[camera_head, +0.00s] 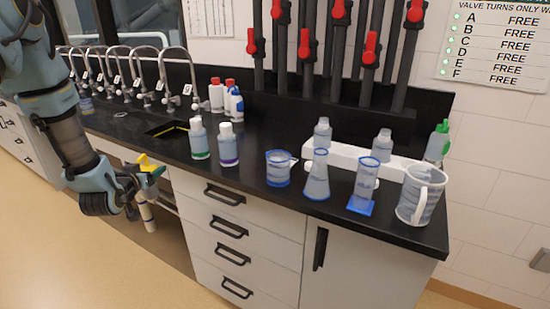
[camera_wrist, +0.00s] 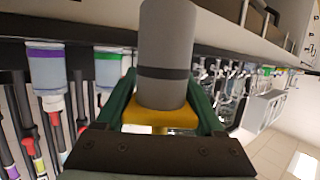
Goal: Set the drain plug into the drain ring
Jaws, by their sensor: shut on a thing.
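My gripper (camera_wrist: 160,125) is shut on the drain plug (camera_wrist: 166,52), a grey cylinder with a dark band and a yellow part between the green fingers. The cylinder sticks out beyond the fingertips. In the head view my gripper (camera_head: 147,172) is in front of the counter's front edge, left of and lower than the sink. Yellow shows at the fingers there. The sink opening (camera_head: 168,131) is a dark recess in the black counter with a yellow line along its edge. I cannot make out a separate drain ring inside it.
Two capped bottles (camera_head: 199,138) stand just right of the sink, with more bottles (camera_head: 216,95) behind. A row of curved taps (camera_head: 172,70) stands behind and left. Beakers and flasks (camera_head: 317,180) fill the right counter.

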